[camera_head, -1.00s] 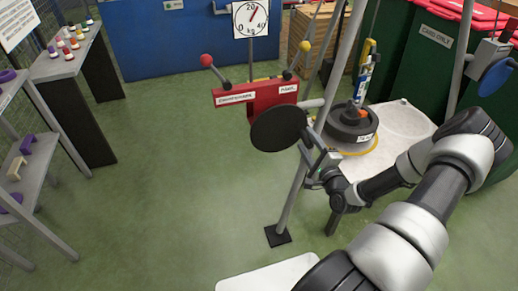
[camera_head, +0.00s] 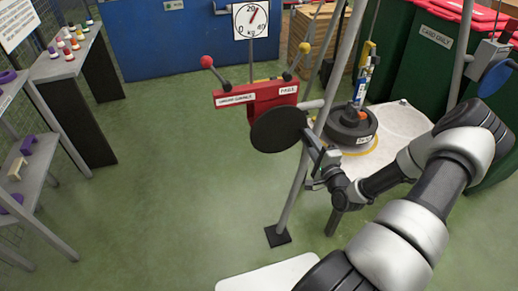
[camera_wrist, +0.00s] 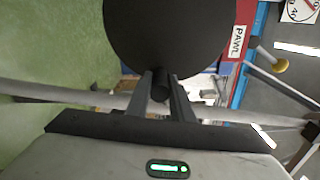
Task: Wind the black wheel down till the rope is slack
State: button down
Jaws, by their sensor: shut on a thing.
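The black wheel (camera_head: 279,130) is a plain dark disc on the front of a red winch housing (camera_head: 262,97), below a board labelled PAWL at its right end. My gripper (camera_head: 308,139) reaches it from the right. In the wrist view my gripper (camera_wrist: 161,92) is shut on the wheel's short dark handle (camera_wrist: 160,88) at the rim. A black round weight (camera_head: 348,126) with an orange top rests on or just above a pale platform (camera_head: 402,122). A yellow hook block (camera_head: 368,50) hangs above it. I cannot tell whether the rope is taut.
A dial scale (camera_head: 250,20) reads a little past 20. Levers with a red knob (camera_head: 206,62) and a yellow knob (camera_head: 305,47) rise beside the housing. Grey frame legs (camera_head: 290,205) stand close to my arm. Green floor lies open at left; shelves (camera_head: 45,150) stand beyond.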

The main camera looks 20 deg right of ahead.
jog(key=shift+r, duration=0.25)
jog(key=shift+d+r+n, duration=0.1)
jog(key=shift+r+n, duration=0.9)
jog(key=shift+n, duration=0.4)
jog(key=shift+r+p, duration=0.1)
jog(key=shift+p, duration=0.2)
jog(key=shift+a+r+n, duration=0.2)
jog(key=shift+r+n, duration=0.65)
jog(key=shift+n, duration=0.35)
jog(key=shift+a+r+n, duration=0.25)
jog(key=shift+r+n, duration=0.3)
jog(key=shift+n, duration=0.25)
jog(key=shift+a+r+n, duration=0.15)
jog(key=shift+r+n, duration=0.1)
jog(key=shift+n, duration=0.15)
